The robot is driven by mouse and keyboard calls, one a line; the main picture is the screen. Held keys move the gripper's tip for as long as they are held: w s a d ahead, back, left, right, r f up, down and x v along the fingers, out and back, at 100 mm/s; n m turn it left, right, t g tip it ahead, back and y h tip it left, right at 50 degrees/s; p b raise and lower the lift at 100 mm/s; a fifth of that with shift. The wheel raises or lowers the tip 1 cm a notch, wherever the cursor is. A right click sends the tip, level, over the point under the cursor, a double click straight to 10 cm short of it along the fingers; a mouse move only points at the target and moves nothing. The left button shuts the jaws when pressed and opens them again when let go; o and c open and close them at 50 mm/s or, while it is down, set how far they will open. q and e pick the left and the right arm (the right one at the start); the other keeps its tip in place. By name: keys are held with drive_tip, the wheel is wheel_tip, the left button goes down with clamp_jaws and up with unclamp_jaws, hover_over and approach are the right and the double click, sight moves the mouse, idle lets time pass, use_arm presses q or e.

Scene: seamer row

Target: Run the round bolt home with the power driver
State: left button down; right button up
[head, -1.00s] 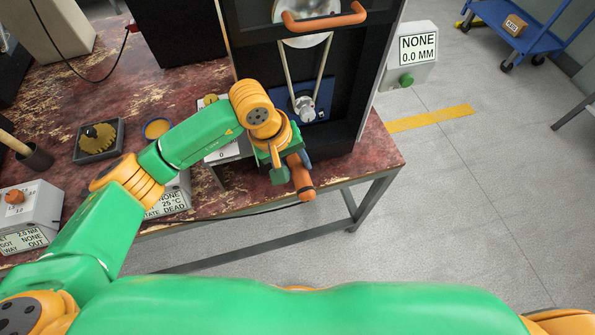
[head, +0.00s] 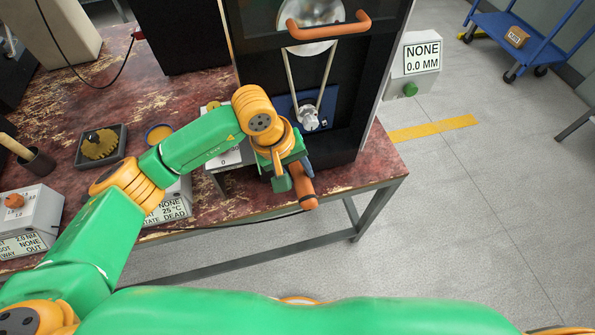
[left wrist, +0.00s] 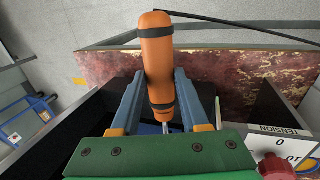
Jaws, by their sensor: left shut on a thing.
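The power driver (head: 304,188) has an orange body with dark bands. My left gripper (head: 292,165) is shut on it at the bench's front edge, in front of the dark machine. In the left wrist view the driver (left wrist: 156,55) stands between the blue fingers of the left gripper (left wrist: 160,98), and a thin metal shaft shows below its body. A blue plate (head: 288,108) with a small metal pulley (head: 311,119) and a belt is inside the machine, just beyond the gripper. I cannot make out the round bolt or what the driver's tip touches. My right gripper is not in view.
The machine (head: 352,95) has an orange handle (head: 328,24) across its front. Instrument boxes, a gear tray (head: 82,157) and a dark cup (head: 37,162) crowd the bench's left side. A grey display box (head: 416,65) stands right of the machine. The floor at right is clear near the bench.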

sight(306, 198)
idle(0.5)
use_arm(q)
drive_tip(key=shift+b, duration=0.4)
drive_tip(key=shift+w+b, duration=0.25)
drive_tip(key=shift+b, duration=0.1)
idle(0.5)
drive_tip(key=shift+a+r, duration=0.1)
idle(0.6)
drive_tip(key=shift+s+d, duration=0.25)
drive_tip(key=shift+s, duration=0.5)
drive_tip(key=shift+s+d+b, duration=0.15)
drive_tip(key=shift+s+d, duration=0.1)
drive_tip(key=shift+s, duration=0.45)
drive_tip(key=shift+s+d+b, duration=0.1)
drive_tip(key=shift+s+d, duration=0.1)
drive_tip(key=shift+s, duration=0.45)
drive_tip(key=shift+s+d+b, duration=0.15)
drive_tip(key=shift+s+d, duration=0.1)
drive_tip(key=shift+s, duration=0.45)
